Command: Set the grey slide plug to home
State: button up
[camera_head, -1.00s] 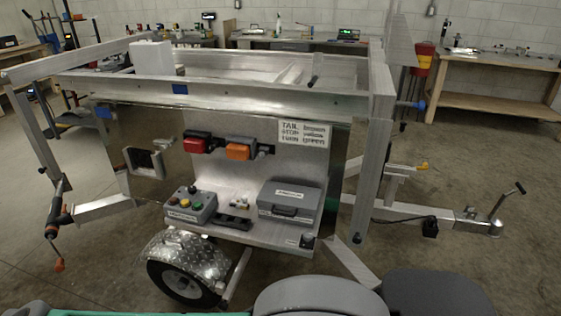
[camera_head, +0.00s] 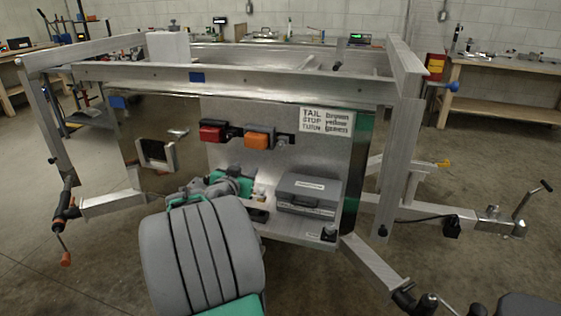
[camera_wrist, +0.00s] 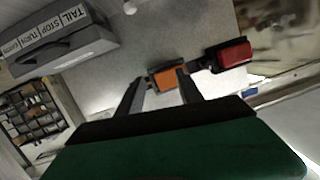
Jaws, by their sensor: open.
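I cannot surely pick out the grey slide plug or a home mark. A dark slotted rail (camera_head: 258,214) lies on the trailer's shelf, with small pale parts behind it, partly hidden by my arm. A small dark knob-like part (camera_head: 329,233) stands at the shelf's front right corner. My gripper (camera_wrist: 160,76) is open and empty in the wrist view, its two dark fingers apart, with the orange lamp (camera_wrist: 168,76) beyond them. In the head view my gripper is over the left of the shelf, mostly hidden behind my grey arm.
A grey case (camera_head: 309,194) sits on the shelf's right. The red lamp (camera_head: 213,132) and a sign (camera_head: 325,121) are on the panel above. Upright metal posts (camera_head: 400,130) and the hitch bar (camera_head: 440,213) stand right. The button box is hidden behind my arm.

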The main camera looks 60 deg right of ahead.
aim_at(280, 146)
jog(key=s+d+h, duration=0.1)
jog(key=d, duration=0.3)
jog(key=s+d+r+m+g+h, duration=0.1)
jog(key=s+d, duration=0.1)
jog(key=d, duration=0.3)
jog(key=s+d+r, duration=0.1)
jog(key=d, duration=0.4)
jog(key=shift+s+r+m+g+h, duration=0.15)
jog(key=shift+s+m+g+h, duration=0.15)
jog(key=shift+s+m+h, duration=0.1)
grip_shut()
dwell(0.4)
